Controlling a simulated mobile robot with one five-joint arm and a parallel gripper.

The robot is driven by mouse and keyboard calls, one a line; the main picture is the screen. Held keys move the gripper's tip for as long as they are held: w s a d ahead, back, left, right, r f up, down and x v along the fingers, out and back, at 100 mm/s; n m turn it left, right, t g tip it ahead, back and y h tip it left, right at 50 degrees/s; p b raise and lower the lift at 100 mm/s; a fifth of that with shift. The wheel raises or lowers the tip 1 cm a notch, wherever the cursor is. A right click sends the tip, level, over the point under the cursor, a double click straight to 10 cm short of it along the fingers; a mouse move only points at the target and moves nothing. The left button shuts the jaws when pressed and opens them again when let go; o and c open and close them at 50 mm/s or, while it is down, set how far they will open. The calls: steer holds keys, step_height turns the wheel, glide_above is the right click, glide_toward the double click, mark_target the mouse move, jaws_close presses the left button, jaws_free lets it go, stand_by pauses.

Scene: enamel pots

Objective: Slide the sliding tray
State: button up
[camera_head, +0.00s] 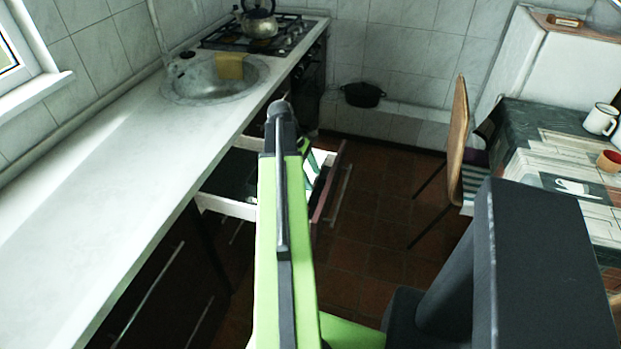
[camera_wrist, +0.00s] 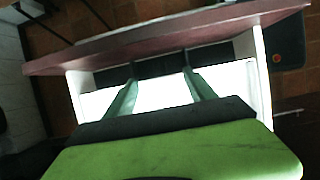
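The sliding tray is a pulled-out drawer with white side walls and a dark reddish front panel (camera_head: 328,188), under the counter in the head view. In the wrist view, its front panel (camera_wrist: 165,33) crosses the top of the picture, with the bright white drawer floor below. My gripper (camera_wrist: 158,72) has its two green fingers apart with nothing between them. The fingertips are over the drawer, close to the inner side of the front panel; I cannot tell whether they touch. In the head view my arm hides most of the gripper and the drawer's middle.
A long white counter (camera_head: 95,190) with a round sink (camera_head: 200,85) runs along the left, with a stove and kettle (camera_head: 259,22) beyond. A chair (camera_head: 457,140) and table (camera_head: 545,135) stand at right. The tiled floor (camera_head: 375,195) between is mostly clear; a black pot (camera_head: 362,95) sits at the back.

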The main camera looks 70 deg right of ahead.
jaws_close()
steer(key=shift+s, duration=0.1)
steer(key=s, duration=0.2)
steer(key=shift+s, duration=0.3)
steer(key=shift+o, duration=0.9)
jaws_free()
steer(key=shift+w, duration=0.1)
